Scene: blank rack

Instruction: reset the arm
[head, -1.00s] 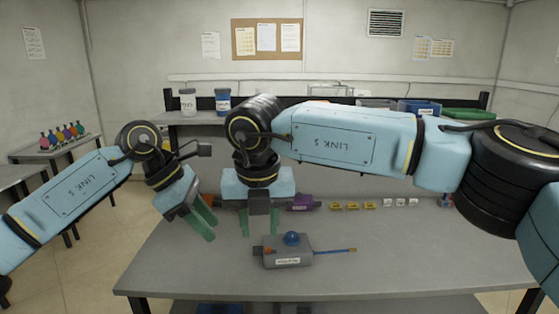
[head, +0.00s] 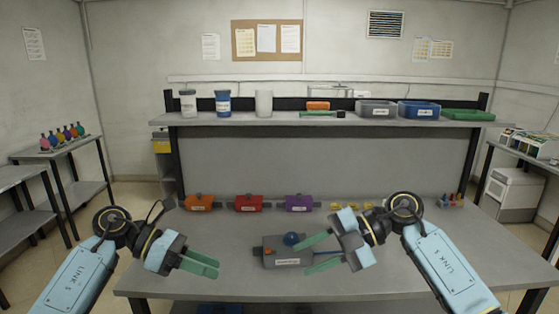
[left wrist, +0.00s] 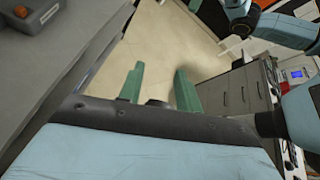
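My left gripper (head: 216,268) is at the left front of the table, its green fingers apart and empty, pointing right. In the left wrist view its two fingers (left wrist: 158,80) stand apart with only floor between them. My right gripper (head: 305,257) is at the middle of the table, its green fingers spread and pointing left. In the head view its fingers overlap the right end of a grey box with a blue knob (head: 283,258). I see nothing held between them; whether they touch the box I cannot tell.
Small yellow pieces (head: 350,206) are partly behind my right arm. The shelf (head: 240,118) above holds jars and bins. Side tables stand left and right.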

